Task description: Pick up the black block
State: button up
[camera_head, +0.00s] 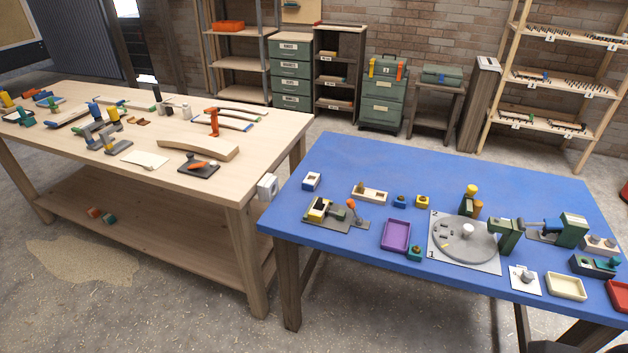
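I cannot pick out a black block with certainty. On the wooden table at left, a small dark upright piece (158,106) stands near the back edge, but its shape is too small to tell. A flat black plate (199,169) with an orange-handled piece on it lies near that table's front right. On the blue table, a dark base (325,224) carries a yellow part. My gripper is not in view.
The wooden table (250,190) holds many tools; the blue table (345,155) at right has a round grey turntable (465,252), a purple tray (397,235) and a cream tray (566,287). Its back part is clear. Shelves and green cabinets (383,95) line the brick wall.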

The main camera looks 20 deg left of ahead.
aim_at(319, 205)
jog(key=i+j+z, duration=0.1)
jog(key=i+j, duration=0.15)
jog(key=i+j+z, duration=0.1)
jog(key=i+j, duration=0.15)
jog(key=j, duration=0.15)
jog(key=i+j, duration=0.2)
jog(key=j, duration=0.15)
jog(key=i+j+z, duration=0.25)
jog(key=i+j, duration=0.2)
jog(key=j, duration=0.25)
